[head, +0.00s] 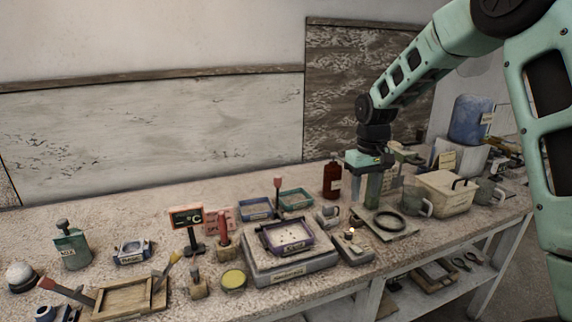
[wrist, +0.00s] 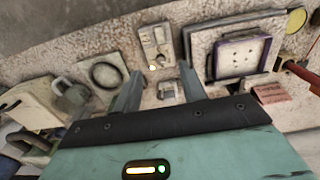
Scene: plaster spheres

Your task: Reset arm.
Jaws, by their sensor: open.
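My green arm reaches in from the upper right in the head view. My gripper (head: 373,190) points down above the back of the bench, left of the grey mug and behind the black ring. In the wrist view my gripper (wrist: 160,80) has its two fingers spread wide apart with nothing held. A small grey object (wrist: 167,89) shows between the fingers, apparently on the bench below.
A purple-rimmed tray (head: 263,240) sits on a scale-like base (head: 255,270). The black ring (head: 376,225) lies on a plate. A red-brown bottle (head: 332,180), a cream box (head: 446,192) and a grey mug (head: 413,207) stand near my gripper. A white sphere (head: 20,274) is far left.

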